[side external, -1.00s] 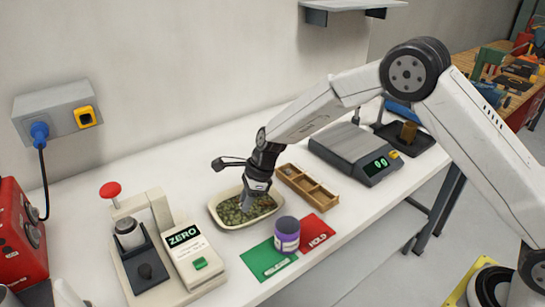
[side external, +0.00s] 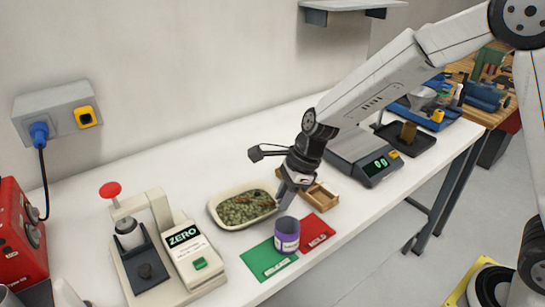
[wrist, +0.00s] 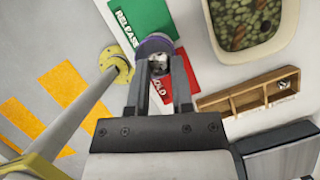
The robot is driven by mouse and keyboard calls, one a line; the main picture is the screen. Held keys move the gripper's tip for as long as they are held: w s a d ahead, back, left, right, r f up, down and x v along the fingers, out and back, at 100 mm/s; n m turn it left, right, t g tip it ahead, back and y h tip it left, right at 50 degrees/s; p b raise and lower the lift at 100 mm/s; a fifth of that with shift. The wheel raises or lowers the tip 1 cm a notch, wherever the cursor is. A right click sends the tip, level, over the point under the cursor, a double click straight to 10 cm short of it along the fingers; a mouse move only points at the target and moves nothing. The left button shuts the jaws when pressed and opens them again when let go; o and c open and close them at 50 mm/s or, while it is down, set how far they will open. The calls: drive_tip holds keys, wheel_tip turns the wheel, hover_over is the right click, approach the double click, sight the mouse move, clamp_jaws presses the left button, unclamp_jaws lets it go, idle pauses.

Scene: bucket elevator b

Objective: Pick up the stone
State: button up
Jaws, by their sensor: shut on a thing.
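My gripper (side external: 284,204) is above the purple cup (side external: 287,243), fingers pointing down. In the wrist view my gripper (wrist: 160,62) is shut on a small pale grey stone (wrist: 157,69), with the rim of the purple cup (wrist: 152,43) just beyond it. The stone is partly hidden by the fingers, and it cannot be made out in the side view. The cream tray (side external: 213,212) of greenish pebbles (side external: 245,207) lies to the left of my gripper; it also shows at the top right of the wrist view (wrist: 278,46).
The cup stands by the green RELEASE mat (side external: 265,262) and red HOLD mat (side external: 319,229). A wooden compartment tray (side external: 321,197) is close to the right. A scale (side external: 372,165) reads 0 g behind it. A ZERO device (side external: 190,250) with a red-knobbed press stands left.

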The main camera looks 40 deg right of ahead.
drive_tip(key=shift+s+d+r, duration=0.15)
drive_tip(key=shift+s+r, duration=0.1)
drive_tip(key=shift+s, duration=0.35)
